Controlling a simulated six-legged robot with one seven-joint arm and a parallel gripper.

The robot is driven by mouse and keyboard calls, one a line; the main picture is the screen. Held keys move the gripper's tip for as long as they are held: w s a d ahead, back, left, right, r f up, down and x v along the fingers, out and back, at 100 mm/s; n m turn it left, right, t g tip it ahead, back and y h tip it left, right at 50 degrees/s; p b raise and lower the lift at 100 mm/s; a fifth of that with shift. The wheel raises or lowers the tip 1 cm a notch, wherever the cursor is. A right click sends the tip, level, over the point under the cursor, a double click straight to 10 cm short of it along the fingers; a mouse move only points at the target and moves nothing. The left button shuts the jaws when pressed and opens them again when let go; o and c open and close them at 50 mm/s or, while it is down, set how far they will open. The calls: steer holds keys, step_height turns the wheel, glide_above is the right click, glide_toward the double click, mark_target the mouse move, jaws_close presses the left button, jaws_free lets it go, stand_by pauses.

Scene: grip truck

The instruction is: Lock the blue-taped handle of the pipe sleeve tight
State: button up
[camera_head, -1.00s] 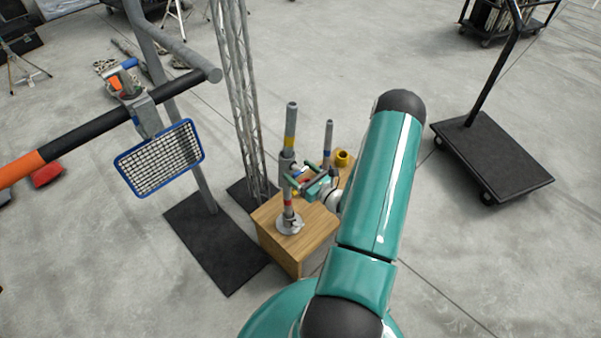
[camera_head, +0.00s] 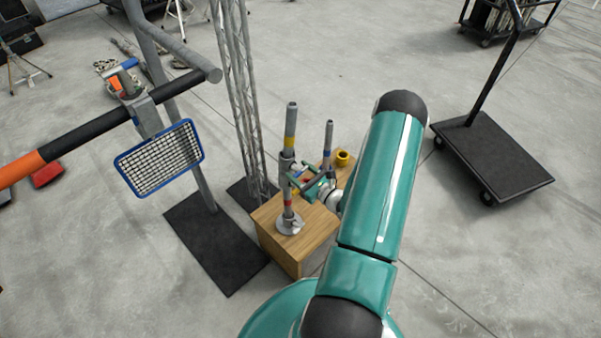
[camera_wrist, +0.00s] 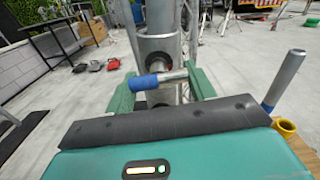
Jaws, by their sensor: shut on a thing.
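The grey pipe sleeve (camera_head: 287,165) sits on an upright pipe with a yellow band above it and a red band below it. In the wrist view the sleeve (camera_wrist: 160,48) is straight ahead. Its short metal handle with blue tape (camera_wrist: 144,82) lies roughly crosswise in front of it, the taped end to the left. My gripper (camera_wrist: 161,86) has one green finger at each end of this handle and is shut on it. In the head view my gripper (camera_head: 299,182) is beside the sleeve; the handle is too small there to make out clearly.
The pipe stands on a round flange on a wooden box (camera_head: 305,245). A thinner pipe (camera_head: 328,140) and a yellow ring (camera_head: 342,158) are on the box behind. A lattice truss (camera_head: 240,95) and a blue-framed mesh (camera_head: 160,158) stand left, a black cart (camera_head: 492,155) right.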

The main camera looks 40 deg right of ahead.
steer(key=o, duration=1)
steer(key=s, duration=1.3)
steer(key=shift+s+d, duration=0.2)
steer(key=shift+s, duration=0.2)
